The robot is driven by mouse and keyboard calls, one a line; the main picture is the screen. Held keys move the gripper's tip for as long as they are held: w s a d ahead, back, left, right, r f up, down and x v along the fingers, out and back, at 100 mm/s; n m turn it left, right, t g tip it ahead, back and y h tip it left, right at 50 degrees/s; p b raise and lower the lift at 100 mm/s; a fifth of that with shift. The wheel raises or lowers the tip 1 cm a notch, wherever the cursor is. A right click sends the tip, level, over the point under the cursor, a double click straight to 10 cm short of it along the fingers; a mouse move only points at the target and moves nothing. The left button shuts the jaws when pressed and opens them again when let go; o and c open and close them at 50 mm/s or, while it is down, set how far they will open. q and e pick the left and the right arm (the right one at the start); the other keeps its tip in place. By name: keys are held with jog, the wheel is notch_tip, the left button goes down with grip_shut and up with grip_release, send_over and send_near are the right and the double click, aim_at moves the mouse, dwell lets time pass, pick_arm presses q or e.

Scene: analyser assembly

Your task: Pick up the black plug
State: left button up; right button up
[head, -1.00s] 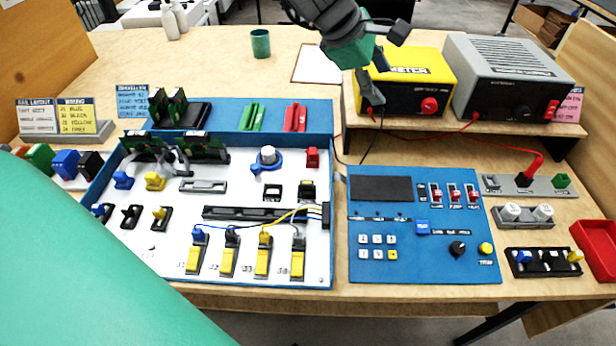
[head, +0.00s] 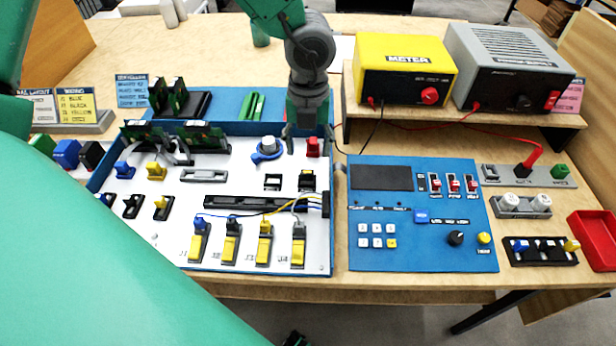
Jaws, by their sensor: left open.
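Several black pieces could be the black plug. One is a small black connector (head: 131,204) on the left of the white panel (head: 170,245). Another is the black piece in the rack (head: 543,257) at the right, between a blue and a yellow one. A black block (head: 92,155) stands at the left edge beside a blue one. My left gripper (head: 308,145) points down, open and empty, over the panel's back right part. It is between the grey knob (head: 268,147) and the red block (head: 313,148), apart from all the black pieces.
The yellow meter (head: 405,60) and a grey power unit (head: 510,75) stand on a shelf at the back right. A blue control panel (head: 420,238) lies right of the white panel. A red tray (head: 590,243) is at the right edge. My green arm covers the lower left.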

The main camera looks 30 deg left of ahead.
aim_at(308, 170)
pick_arm(q)
notch_tip(308, 170, down, 8)
jog(key=shift+w+a+f+b, duration=0.1)
jog(key=shift+a+b, duration=0.05)
jog(key=shift+b, duration=0.55)
jog(key=c, duration=0.9)
notch_tip(308, 170, up, 10)
jog(key=shift+r+p, duration=0.15)
jog(key=shift+p, duration=0.9)
jog(key=shift+o, duration=1.2)
grip_shut()
jog(key=shift+p, duration=0.35)
